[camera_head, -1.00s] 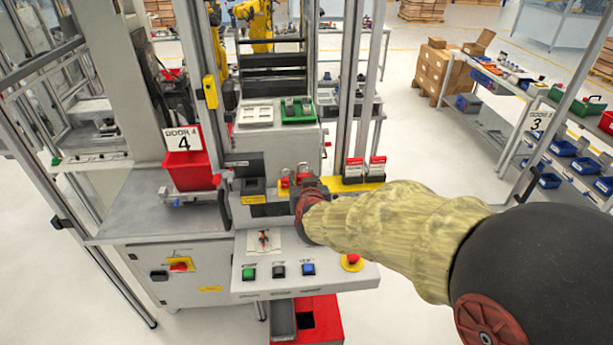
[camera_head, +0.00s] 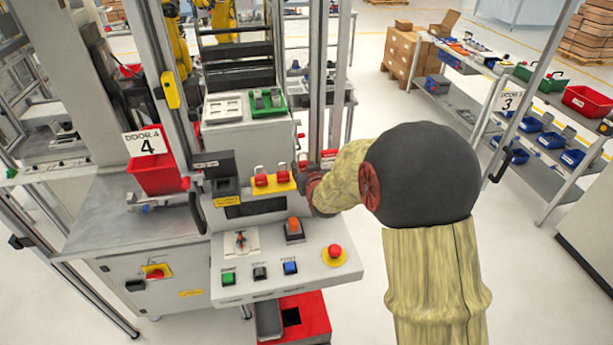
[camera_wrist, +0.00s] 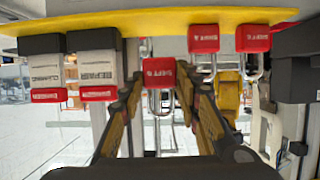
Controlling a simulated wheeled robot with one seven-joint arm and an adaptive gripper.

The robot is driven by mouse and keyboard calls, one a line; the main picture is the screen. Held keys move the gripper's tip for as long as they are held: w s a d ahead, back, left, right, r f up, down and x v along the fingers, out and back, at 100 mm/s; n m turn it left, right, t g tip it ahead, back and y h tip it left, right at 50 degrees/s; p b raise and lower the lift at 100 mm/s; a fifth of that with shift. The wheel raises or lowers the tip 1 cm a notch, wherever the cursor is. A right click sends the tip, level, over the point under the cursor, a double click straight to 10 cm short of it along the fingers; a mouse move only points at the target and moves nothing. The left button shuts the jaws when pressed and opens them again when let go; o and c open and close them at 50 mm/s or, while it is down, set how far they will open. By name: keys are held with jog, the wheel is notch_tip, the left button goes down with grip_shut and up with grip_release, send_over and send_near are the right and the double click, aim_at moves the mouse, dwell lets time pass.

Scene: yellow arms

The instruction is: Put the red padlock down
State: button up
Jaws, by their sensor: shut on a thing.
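The red padlock (camera_wrist: 159,75) is between my gripper's fingers (camera_wrist: 160,95) in the wrist view, and my gripper is shut on it. That view is inverted, so its shackle points down in the picture. Its body shows a small gap from the yellow ledge (camera_wrist: 150,22). Two other red padlocks (camera_wrist: 203,39) (camera_wrist: 253,39) stand on the ledge beside it. In the head view my gripper (camera_head: 302,175) is at the right part of the yellow ledge (camera_head: 268,189), right of those two padlocks. The held padlock is not clear there.
Red-and-black tagged blocks (camera_wrist: 96,75) stand on the ledge at the other side of my gripper. Below the ledge is a button panel (camera_head: 245,262) with a red stop button (camera_head: 334,251). A red bin (camera_head: 155,175) is at left, and a grey post (camera_head: 318,80) rises behind.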

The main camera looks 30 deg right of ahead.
jog(key=shift+w+d+f, duration=0.15)
jog(key=shift+d+f, duration=0.4)
jog(key=shift+f, duration=0.1)
jog(key=shift+w+f, duration=0.1)
jog(key=shift+f, duration=1.4)
jog(key=shift+f, duration=0.15)
jog(key=o, duration=1.1)
jog(key=shift+o, duration=0.5)
